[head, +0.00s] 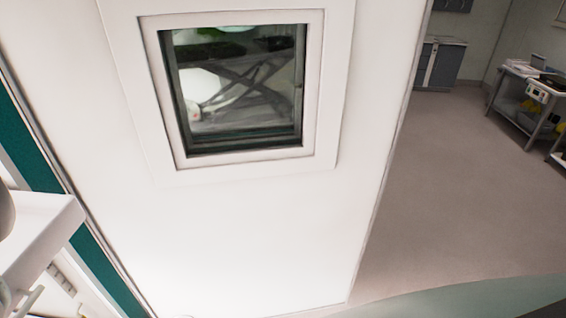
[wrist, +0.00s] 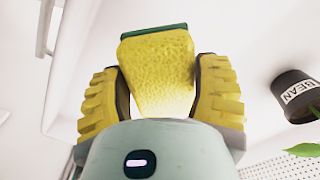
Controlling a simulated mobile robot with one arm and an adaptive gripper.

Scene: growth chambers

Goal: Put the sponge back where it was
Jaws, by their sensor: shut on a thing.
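The sponge (wrist: 158,72) is yellow with a dark green layer along its far edge. It shows in the wrist view, upper middle, between the two yellow ridged fingers of my gripper (wrist: 160,90). My gripper is shut on the sponge. What lies directly beyond the sponge is hidden by it. Neither the sponge nor my gripper shows in the head view.
In the wrist view, a dark pot (wrist: 298,95) labelled BEAN stands at the right, with a green leaf (wrist: 304,150) below it. The head view shows a white door (head: 260,230) with a window (head: 240,85). Open floor (head: 460,190) lies at right, before a bench (head: 530,95).

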